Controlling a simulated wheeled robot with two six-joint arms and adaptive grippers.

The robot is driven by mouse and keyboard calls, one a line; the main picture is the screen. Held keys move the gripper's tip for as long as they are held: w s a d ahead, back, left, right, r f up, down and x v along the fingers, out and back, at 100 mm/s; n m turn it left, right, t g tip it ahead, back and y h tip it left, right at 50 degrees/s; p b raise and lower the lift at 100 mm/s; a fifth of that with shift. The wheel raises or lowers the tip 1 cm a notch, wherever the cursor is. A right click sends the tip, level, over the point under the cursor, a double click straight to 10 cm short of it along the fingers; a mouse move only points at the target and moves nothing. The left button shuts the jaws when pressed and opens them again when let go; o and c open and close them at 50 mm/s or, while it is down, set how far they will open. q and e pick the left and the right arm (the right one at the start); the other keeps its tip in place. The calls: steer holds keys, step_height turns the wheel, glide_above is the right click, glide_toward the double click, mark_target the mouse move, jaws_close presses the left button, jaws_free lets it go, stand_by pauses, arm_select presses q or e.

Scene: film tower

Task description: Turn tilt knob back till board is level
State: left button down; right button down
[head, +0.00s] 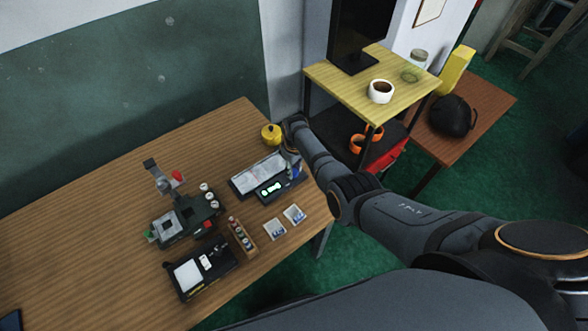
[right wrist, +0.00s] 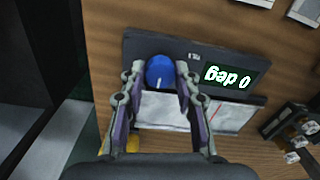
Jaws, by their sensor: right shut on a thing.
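The tilt device is a dark box (head: 250,193) near the right edge of the wooden table, with a pale board (head: 258,172) along its far side. In the right wrist view its display (right wrist: 231,76) reads "0 deg", upside down. The board (right wrist: 215,116) lies flat against the box there, with no clear slope. The blue tilt knob (right wrist: 160,70) sits beside the display. My right gripper (right wrist: 160,82) is shut on the knob, one finger on each side. In the head view this gripper (head: 295,170) is at the device's right end. My left gripper is not in view.
A yellow round pot (head: 271,134) stands behind the device, close to my right arm. The table's left side is mostly clear.

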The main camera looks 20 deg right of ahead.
mark_target(294, 171)
steer(key=c, duration=1)
jaws_free()
step_height(294, 171, up, 12)
steer(key=shift+w+d, duration=0.1)
